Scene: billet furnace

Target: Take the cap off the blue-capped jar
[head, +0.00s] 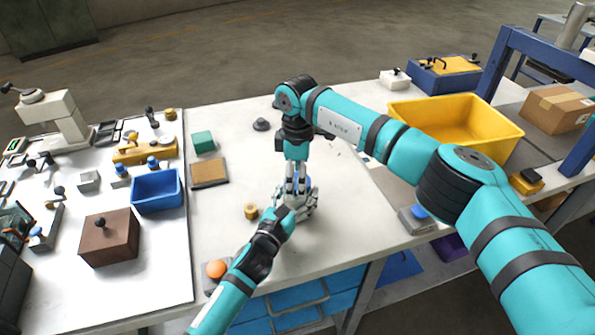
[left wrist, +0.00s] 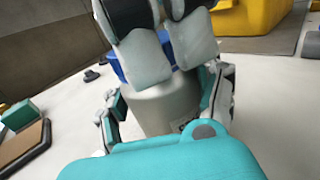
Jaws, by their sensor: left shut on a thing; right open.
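The jar (left wrist: 160,105) is pale grey with a blue cap (left wrist: 114,66), and stands upright on the white table. In the head view it is mostly hidden by the grippers, with a bit of blue cap (head: 308,182) showing. My left gripper (head: 294,207) comes in low and is shut around the jar's body; its fingers flank the jar in the left wrist view. My right gripper (head: 297,188) points down from above, open, its fingers in front of and around the cap. In the left wrist view these fingers (left wrist: 168,52) hide much of the cap; contact cannot be told.
A brass nut-like piece (head: 251,211) lies just left of the jar. A blue bin (head: 157,205), brown block (head: 108,246) and orange button (head: 216,269) are further left. A yellow bin (head: 505,135) stands right. The table behind the jar is mostly clear.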

